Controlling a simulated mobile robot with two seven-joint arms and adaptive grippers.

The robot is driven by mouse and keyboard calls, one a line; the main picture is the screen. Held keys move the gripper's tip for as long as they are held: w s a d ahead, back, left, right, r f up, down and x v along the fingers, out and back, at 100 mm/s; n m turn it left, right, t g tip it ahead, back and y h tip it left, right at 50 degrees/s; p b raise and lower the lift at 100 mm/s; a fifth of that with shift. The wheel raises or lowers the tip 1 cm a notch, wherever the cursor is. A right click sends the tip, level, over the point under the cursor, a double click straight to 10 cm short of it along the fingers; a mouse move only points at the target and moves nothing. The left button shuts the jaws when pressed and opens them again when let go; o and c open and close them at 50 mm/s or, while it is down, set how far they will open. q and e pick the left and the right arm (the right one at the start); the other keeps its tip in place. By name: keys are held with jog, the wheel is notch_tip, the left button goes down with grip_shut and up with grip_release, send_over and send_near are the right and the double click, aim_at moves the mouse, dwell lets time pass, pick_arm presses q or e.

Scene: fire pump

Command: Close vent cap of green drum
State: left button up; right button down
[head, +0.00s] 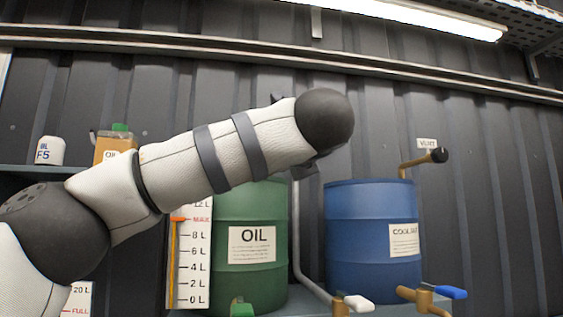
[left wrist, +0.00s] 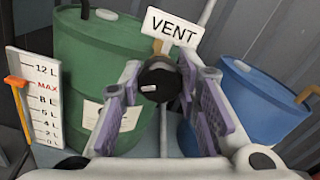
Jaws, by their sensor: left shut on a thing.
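The green drum (head: 252,270) marked OIL stands behind my left arm in the head view; the arm hides its upper part. In the left wrist view the green drum (left wrist: 80,50) is at the left. A black round vent cap (left wrist: 158,75) sits on a brass pipe just below a white VENT sign (left wrist: 173,27). My left gripper (left wrist: 158,92) has its purple pads on both sides of this cap and is shut on it. The head view hides this cap and most of the gripper behind the arm. My right gripper is in neither view.
A blue COOLANT drum (head: 370,225) stands to the right, with its own black-capped brass vent pipe (head: 438,155). A level gauge (head: 190,265) is left of the green drum. Valves with white (head: 357,303) and blue (head: 452,292) handles stick out in front.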

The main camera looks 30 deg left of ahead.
pick_arm(q)
jog(key=m, duration=0.5)
jog(key=shift+m, duration=0.3)
jog(key=m, duration=1.2)
jog(key=shift+m, duration=0.4)
jog(key=m, duration=0.5)
jog(key=shift+m, duration=0.3)
jog(key=o, duration=1.2)
